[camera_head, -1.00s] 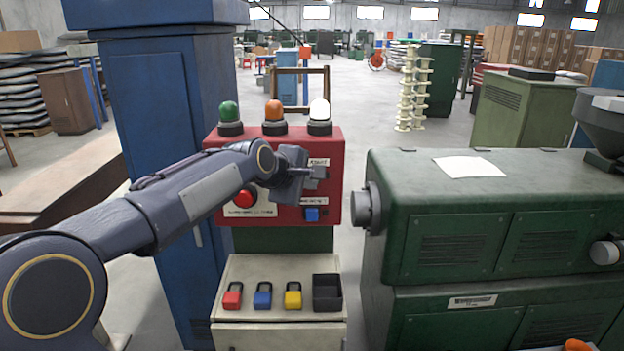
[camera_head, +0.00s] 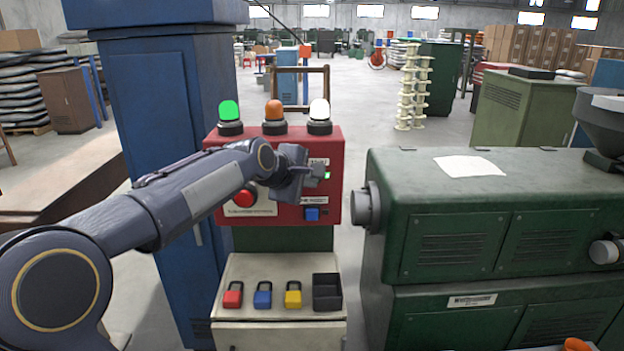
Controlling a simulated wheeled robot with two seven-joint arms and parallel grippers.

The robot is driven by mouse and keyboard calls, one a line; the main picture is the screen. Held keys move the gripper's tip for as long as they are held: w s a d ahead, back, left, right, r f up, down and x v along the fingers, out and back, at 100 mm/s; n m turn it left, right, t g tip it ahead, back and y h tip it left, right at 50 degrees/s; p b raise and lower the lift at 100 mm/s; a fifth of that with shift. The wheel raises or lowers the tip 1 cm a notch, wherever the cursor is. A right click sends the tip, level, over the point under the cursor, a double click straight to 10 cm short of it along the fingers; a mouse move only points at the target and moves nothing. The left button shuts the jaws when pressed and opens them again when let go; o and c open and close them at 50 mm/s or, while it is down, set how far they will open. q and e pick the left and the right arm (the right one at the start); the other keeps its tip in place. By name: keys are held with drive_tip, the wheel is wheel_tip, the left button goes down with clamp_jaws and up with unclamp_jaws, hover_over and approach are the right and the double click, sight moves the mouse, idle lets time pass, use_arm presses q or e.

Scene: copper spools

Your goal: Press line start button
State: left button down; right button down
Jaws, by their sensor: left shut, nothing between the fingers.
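A red control box (camera_head: 283,215) stands on a green post ahead of me. On top, the green lamp (camera_head: 229,111) is lit, beside an orange lamp (camera_head: 274,112) and a white lamp (camera_head: 319,110). My right gripper does not show.
A blue cabinet (camera_head: 160,130) stands close at the left. A green machine (camera_head: 480,260) fills the right. Floor shows between box and machine.

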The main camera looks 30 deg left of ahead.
use_arm(q)
drive_tip(key=shift+s+d, duration=0.4)
drive_tip(key=shift+s, duration=0.25)
drive_tip(key=shift+s, duration=0.1)
drive_tip(key=s+d, duration=0.1)
drive_tip(key=s, duration=0.1)
drive_tip(key=s+d, duration=0.1)
drive_tip(key=s, duration=0.1)
drive_tip(key=shift+d+b, duration=0.3)
drive_tip(key=shift+b, duration=0.05)
drive_tip(key=shift+s+f, duration=0.1)
idle(0.6)
